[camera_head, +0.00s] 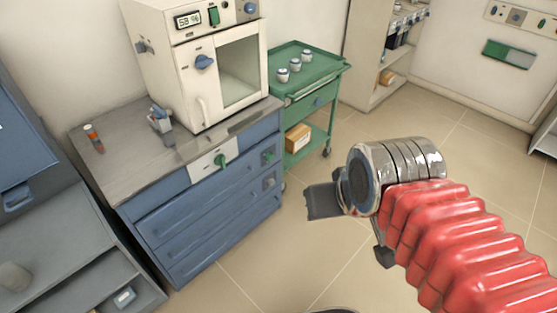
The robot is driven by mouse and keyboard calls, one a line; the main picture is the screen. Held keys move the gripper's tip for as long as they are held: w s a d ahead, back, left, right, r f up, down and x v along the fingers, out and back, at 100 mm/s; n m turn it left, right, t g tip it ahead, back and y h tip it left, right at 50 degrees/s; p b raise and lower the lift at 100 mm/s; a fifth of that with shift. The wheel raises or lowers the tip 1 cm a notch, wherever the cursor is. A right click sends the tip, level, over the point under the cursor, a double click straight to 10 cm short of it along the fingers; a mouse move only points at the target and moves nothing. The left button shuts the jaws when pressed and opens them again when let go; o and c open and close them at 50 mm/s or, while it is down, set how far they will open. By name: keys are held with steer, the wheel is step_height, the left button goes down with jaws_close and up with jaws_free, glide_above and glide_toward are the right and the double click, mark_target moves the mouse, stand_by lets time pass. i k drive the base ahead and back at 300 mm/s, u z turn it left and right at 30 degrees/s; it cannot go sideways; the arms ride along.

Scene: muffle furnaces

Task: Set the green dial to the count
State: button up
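Three small white pots with dark tops, the nearest one (283,75), stand in a row on the green cart (322,64). My gripper (352,229) is over the floor at right of centre, well apart from the dial. Its two dark fingers look spread, with floor showing between them. It appears empty, though part of it is hidden by my wrist.
A cream furnace (187,86) with a blue knob, window and lit display stands on the grey worktop (110,170). A shelf unit (368,60) is behind. The tiled floor before the cabinet is clear.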

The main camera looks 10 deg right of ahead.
mark_target(270, 157)
steer(key=u, duration=0.1)
steer(key=i, duration=1)
steer(key=z, duration=0.1)
